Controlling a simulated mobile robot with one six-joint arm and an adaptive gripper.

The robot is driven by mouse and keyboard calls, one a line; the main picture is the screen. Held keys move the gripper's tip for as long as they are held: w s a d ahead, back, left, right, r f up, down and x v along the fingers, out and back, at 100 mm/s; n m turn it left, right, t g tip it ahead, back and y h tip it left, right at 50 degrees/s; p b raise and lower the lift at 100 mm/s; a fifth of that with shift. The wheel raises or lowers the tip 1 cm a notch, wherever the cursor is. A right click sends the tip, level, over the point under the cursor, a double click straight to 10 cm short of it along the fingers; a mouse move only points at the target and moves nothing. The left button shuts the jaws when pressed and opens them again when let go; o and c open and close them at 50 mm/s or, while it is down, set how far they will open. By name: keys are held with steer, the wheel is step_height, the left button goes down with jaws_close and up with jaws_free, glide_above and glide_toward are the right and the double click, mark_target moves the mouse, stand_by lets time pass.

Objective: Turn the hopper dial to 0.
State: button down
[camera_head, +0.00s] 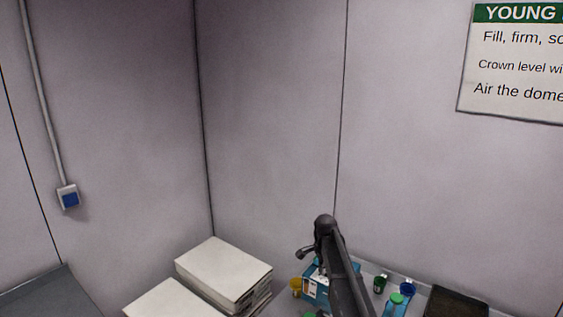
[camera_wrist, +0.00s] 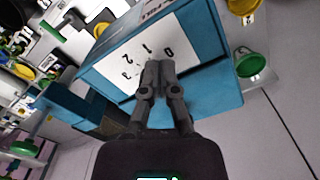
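The hopper (camera_wrist: 215,95) is a blue box with a white dial face (camera_wrist: 185,48) marked 0, 1, 2 and 3, tilted in the wrist view. My gripper (camera_wrist: 160,66) is in front of this face, its two dark fingertips together at the lower edge of the numbers. The dial's knob is hidden behind the fingertips, so its setting and whether the fingers touch it cannot be told. In the head view, the blue hopper (camera_head: 312,285) is partly covered by my dark arm.
White stacked slabs (camera_head: 222,270) lie left of the hopper. Green and blue lidded pots (camera_head: 397,298) and a dark tray (camera_head: 455,303) stand to the right. Green (camera_wrist: 250,62) and yellow (camera_wrist: 243,5) round items are near the hopper. Walls close in behind.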

steer(key=shift+a, duration=0.35)
steer(key=shift+r, duration=0.1)
stand_by(0.5)
step_height(320, 180, up, 6)
steer(key=p, duration=0.6)
stand_by(0.3)
steer(key=shift+s+d+r+p, duration=0.2)
steer(key=shift+s+d+p, duration=0.1)
steer(key=shift+s, duration=0.2)
steer(key=shift+s+d+r+p, duration=0.2)
steer(key=shift+s+d, duration=0.05)
steer(key=shift+s, duration=0.25)
steer(key=shift+f, duration=0.1)
step_height(320, 180, down, 7)
steer(key=b, duration=0.7)
